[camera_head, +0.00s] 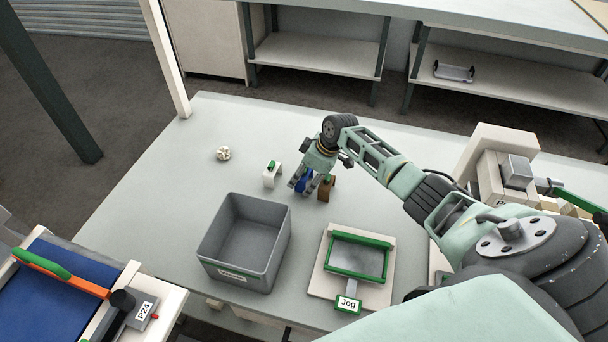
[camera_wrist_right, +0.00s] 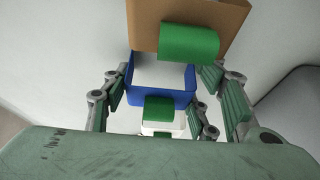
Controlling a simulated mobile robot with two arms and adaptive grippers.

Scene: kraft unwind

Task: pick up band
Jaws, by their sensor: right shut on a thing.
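The blue band (camera_head: 304,181) shows between the fingers of my right gripper (camera_head: 307,188) over the table. In the right wrist view the band (camera_wrist_right: 165,97) is an open, rectangular blue ring with a pale surface visible through it. My right gripper (camera_wrist_right: 160,98) has its fingers on both sides of the band and is shut on it. The gripper points down. Whether the band touches the table cannot be told. My left gripper is not in view.
A brown block (camera_head: 327,187) with a green part and a white block (camera_head: 271,177) with a green part stand on either side of the band. A grey bin (camera_head: 222,269), a green-framed tray (camera_head: 330,266) labelled Jog and a small whitish clump (camera_head: 223,154) are nearby.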

